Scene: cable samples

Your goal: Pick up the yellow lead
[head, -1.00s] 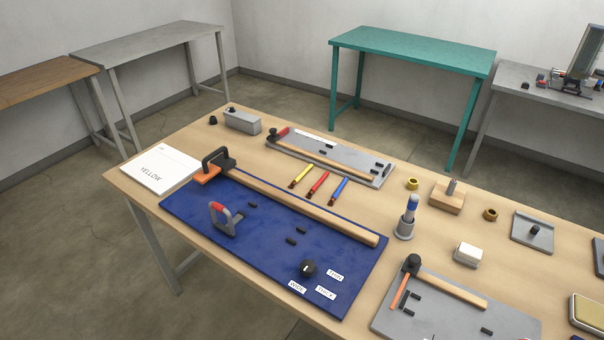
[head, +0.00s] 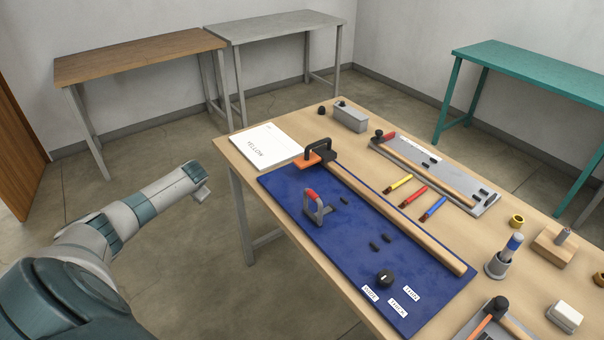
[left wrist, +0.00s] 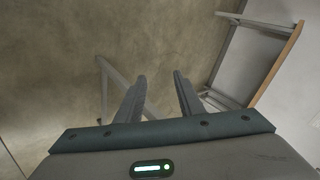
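The yellow lead (head: 397,183) lies on the wooden table, between the blue mat and the grey board, beside a red lead (head: 414,196) and a blue lead (head: 434,207). My left arm comes in from the left in the head view and ends left of the table, apart from it, over the floor. In the left wrist view my left gripper (left wrist: 158,88) has its two fingers apart with nothing between them. The leads are not in the left wrist view. My right gripper is not in view.
A white YELLOW card (head: 263,146) lies at the table's left corner. A grey board (head: 425,165) lies behind the leads.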

